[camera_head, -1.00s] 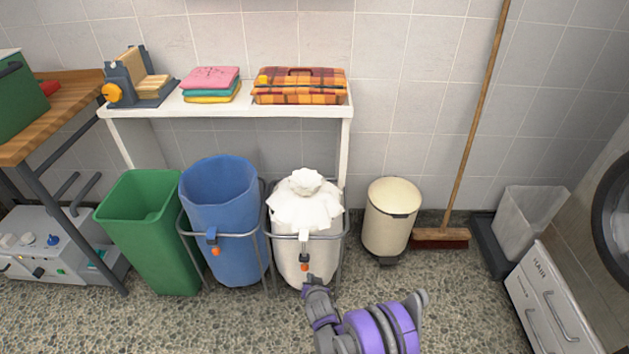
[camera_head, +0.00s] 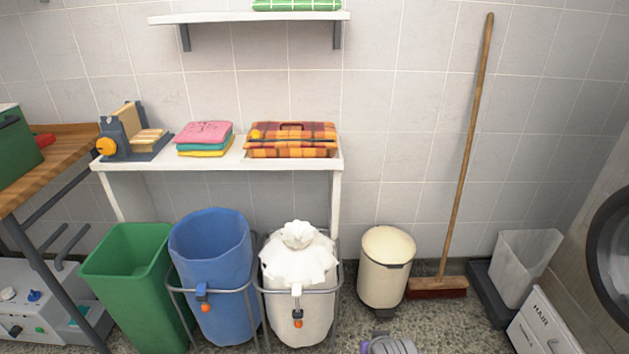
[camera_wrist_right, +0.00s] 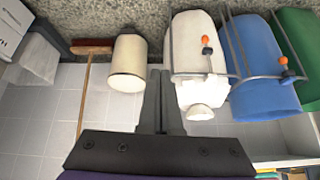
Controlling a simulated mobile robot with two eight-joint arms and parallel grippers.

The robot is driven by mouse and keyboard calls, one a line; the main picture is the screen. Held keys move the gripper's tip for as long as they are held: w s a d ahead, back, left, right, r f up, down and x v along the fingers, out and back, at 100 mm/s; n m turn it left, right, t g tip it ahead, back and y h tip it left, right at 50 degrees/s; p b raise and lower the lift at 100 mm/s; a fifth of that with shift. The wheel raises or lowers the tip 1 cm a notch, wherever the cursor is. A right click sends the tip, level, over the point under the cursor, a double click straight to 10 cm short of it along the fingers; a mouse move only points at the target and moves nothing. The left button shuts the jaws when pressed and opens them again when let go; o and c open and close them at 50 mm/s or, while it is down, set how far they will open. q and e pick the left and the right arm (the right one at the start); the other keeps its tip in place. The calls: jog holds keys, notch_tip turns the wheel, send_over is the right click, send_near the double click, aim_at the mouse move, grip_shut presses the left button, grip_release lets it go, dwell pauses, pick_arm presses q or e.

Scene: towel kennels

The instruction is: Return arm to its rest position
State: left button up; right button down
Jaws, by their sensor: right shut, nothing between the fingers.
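My right gripper (camera_wrist_right: 160,78) shows in the right wrist view with its two dark fingers together and nothing between them. That view is upside down. The fingers are in front of the tiled wall and floor, between the cream bin and the white bagged hamper in the picture, and I see no contact. In the head view only a purple and grey bit of my right arm (camera_head: 388,346) shows at the bottom edge, in front of the cream bin. My left gripper is in neither view.
A green bin (camera_head: 128,278), a blue bin (camera_head: 212,265) and a white tied bag in a frame (camera_head: 297,270) stand in a row under a white shelf table (camera_head: 215,164). A cream pedal bin (camera_head: 385,265) and a broom (camera_head: 463,180) stand to the right.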

jog(key=s+d+r+g, duration=0.1)
jog(key=s+d, duration=0.1)
jog(key=s, duration=0.9)
jog(key=s+d+r+g, duration=0.1)
jog(key=s+d+g, duration=0.15)
jog(key=s, duration=0.85)
pick_arm(q)
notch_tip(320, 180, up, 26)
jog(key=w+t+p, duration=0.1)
jog(key=p, duration=2.1)
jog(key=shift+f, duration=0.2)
pick_arm(e)
notch_tip(320, 180, up, 25)
jog(key=w+t, duration=0.1)
jog(key=t, duration=0.1)
jog(key=shift+w+r+n, duration=0.2)
jog(key=shift+w+n, duration=0.2)
